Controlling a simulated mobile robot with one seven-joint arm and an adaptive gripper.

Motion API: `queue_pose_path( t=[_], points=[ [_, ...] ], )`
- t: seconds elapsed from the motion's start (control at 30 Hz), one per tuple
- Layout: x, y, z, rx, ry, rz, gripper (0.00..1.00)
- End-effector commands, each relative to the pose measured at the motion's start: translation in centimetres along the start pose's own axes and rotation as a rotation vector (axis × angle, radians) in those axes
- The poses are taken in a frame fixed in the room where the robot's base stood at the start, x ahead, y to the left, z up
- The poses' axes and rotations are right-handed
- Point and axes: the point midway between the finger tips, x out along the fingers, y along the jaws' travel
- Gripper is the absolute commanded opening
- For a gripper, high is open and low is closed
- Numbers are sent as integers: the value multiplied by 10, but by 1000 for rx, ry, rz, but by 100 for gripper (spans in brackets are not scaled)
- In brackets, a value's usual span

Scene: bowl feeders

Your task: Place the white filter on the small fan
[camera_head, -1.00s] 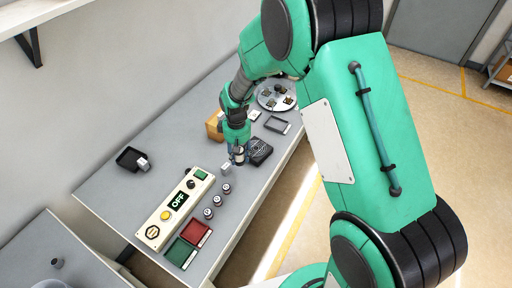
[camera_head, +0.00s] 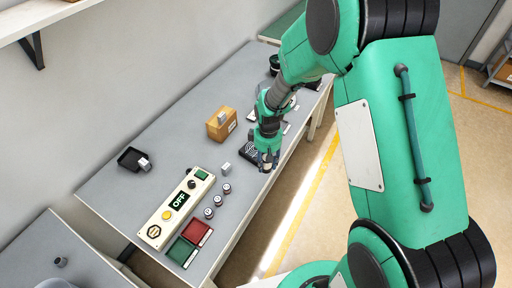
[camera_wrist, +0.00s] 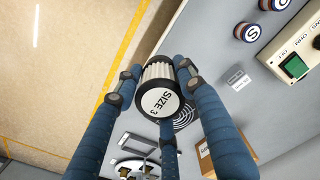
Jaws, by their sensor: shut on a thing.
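My gripper (camera_wrist: 160,85) has blue fingers shut on a pleated white filter (camera_wrist: 160,70), a short cylinder with a dark rim and "SIZE 3" on its round face. In the head view, my gripper (camera_head: 267,163) is near the bench's front edge, by a flat black fan (camera_head: 248,150). The gripper hides part of the fan. The fan's ringed grille also shows in the wrist view (camera_wrist: 185,117), partly behind the fingers and filter. I cannot tell the filter's height above the bench.
A control panel reading OFF (camera_head: 180,206) and several small labelled cylinders lie left of the gripper. A small light block (camera_head: 225,168) is close by. A cardboard box (camera_head: 221,124) stands behind, a black tray (camera_head: 130,158) at far left. The bench's left middle is clear.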

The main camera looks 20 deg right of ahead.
Motion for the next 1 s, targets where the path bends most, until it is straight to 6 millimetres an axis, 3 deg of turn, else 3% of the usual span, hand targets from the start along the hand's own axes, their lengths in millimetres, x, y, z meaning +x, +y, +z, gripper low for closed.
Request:
queue_pose_path(
  t=[0.27,0.8,1.0],
  points=[
    [4,14,-26,0,0,0,12],
    [13,61,-109,0,0,0,12],
    [14,73,-132,0,1,0,12]
  ],
)
